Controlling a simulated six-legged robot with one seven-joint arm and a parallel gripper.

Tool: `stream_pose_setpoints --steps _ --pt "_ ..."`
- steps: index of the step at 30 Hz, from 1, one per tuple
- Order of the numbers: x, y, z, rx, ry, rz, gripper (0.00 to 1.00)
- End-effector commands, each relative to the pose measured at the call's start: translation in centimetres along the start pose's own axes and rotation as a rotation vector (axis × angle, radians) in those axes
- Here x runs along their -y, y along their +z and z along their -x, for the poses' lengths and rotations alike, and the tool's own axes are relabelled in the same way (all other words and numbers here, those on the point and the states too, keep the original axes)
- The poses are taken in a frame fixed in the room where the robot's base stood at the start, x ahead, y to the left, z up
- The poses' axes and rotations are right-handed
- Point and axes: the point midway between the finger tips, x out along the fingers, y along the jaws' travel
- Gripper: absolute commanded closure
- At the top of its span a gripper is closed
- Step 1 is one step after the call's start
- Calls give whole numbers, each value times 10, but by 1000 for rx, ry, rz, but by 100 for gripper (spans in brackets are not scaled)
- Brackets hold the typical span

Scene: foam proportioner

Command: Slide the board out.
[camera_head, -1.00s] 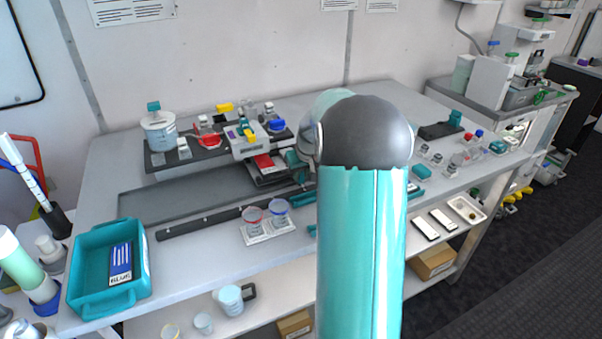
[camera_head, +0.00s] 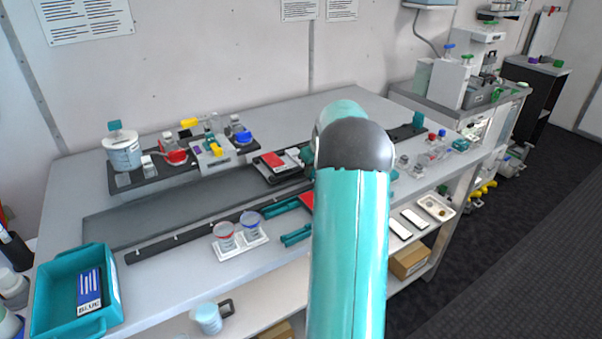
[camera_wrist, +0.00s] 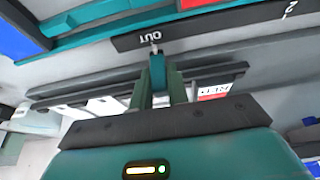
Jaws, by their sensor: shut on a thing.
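The dark board (camera_head: 268,175), carrying a red card (camera_head: 273,160) and a pale card, sticks out to the right of the white device (camera_head: 222,150) on the counter. In the wrist view, my gripper (camera_wrist: 157,78) is shut on a small teal block. A red-and-white label (camera_wrist: 214,92) shows beside the fingers, on dark layered edges. In the head view my arm hides the gripper and the grasp.
A long dark rail (camera_head: 180,241) with small pins runs along the counter. A white holder with two cups (camera_head: 225,240) stands in front of it. A teal tray (camera_head: 50,290) is at the front left. Small bottles (camera_head: 420,158) stand to the right.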

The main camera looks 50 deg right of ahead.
Motion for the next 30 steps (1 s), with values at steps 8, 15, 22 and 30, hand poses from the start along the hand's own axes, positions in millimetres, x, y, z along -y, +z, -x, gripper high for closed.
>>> stream_pose_setpoints --steps 8,15,22,30 --pt "-9 0 1 -1 3 -1 100" --pt "-10 0 1 -2 7 -3 74" --pt "-8 0 1 -1 3 -1 62" --pt "-7 -1 12 -3 3 0 62"
